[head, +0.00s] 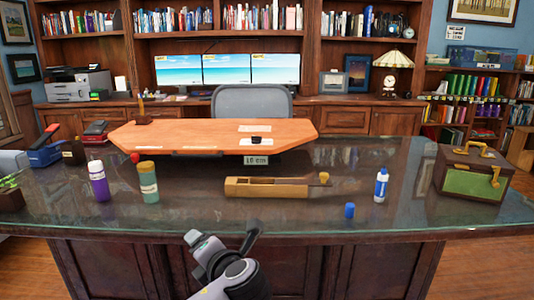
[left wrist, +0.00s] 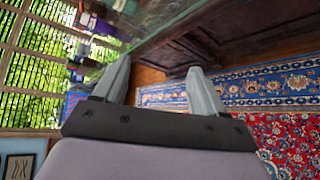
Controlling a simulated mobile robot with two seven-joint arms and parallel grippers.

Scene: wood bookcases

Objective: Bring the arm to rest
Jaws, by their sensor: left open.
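My left gripper (left wrist: 160,78) shows in the left wrist view with its two grey fingers spread apart and nothing between them. Beyond the fingers are the dark wood of the desk and a patterned rug. In the head view, a grey and black part of my arm rises from the bottom edge in front of the glass-topped desk (head: 300,213). No gripper fingers can be made out in the head view. My right gripper does not show in either view.
The rug (left wrist: 265,86) lies on the floor.

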